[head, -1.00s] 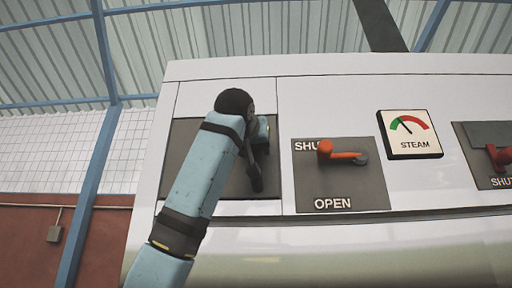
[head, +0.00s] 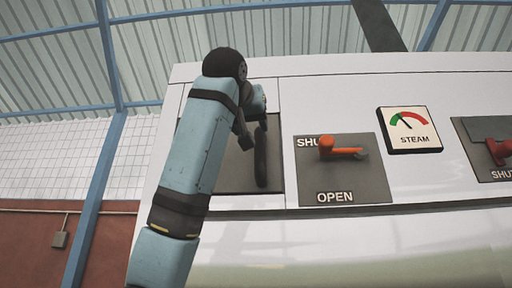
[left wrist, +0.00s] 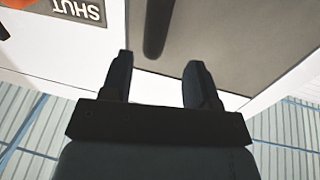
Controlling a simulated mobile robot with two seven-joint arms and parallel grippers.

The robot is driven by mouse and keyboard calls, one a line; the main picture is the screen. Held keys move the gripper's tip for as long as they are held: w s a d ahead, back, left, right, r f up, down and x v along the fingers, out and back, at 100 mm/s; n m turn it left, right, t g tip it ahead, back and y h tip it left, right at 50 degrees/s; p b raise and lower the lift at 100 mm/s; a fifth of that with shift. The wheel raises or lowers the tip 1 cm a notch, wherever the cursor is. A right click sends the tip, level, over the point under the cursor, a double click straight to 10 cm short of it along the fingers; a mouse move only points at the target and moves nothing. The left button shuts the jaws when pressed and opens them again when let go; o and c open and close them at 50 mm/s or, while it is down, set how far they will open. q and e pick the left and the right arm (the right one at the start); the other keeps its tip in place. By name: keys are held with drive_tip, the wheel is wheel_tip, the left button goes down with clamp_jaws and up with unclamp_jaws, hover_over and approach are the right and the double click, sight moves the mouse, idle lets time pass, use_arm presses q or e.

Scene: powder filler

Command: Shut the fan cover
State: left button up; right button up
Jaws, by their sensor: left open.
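A dark grey square panel (head: 230,185), which I take to be the fan cover, is on the left of the white machine front, partly hidden by my left arm. A dark rounded bar handle (head: 261,160) stands upright on it; whether the cover is open or shut I cannot tell. My left gripper (head: 243,132) is open, at the handle's upper left. In the left wrist view, the handle's rounded end (left wrist: 154,45) lies just beyond the space between the fingertips (left wrist: 160,72), with nothing held. My right gripper is not in view.
An orange lever (head: 340,149) on a grey SHUT/OPEN plate is right of the panel. Further right are a steam gauge (head: 409,131) and a red lever (head: 498,152). A ledge runs below them. Open space lies left of the machine.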

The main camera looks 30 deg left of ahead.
use_arm(q)
drive_tip(key=b+v, duration=0.1)
drive_tip(key=v, duration=0.3)
drive_tip(key=shift+s+d, duration=0.1)
drive_tip(key=shift+s, duration=0.25)
idle(0.3)
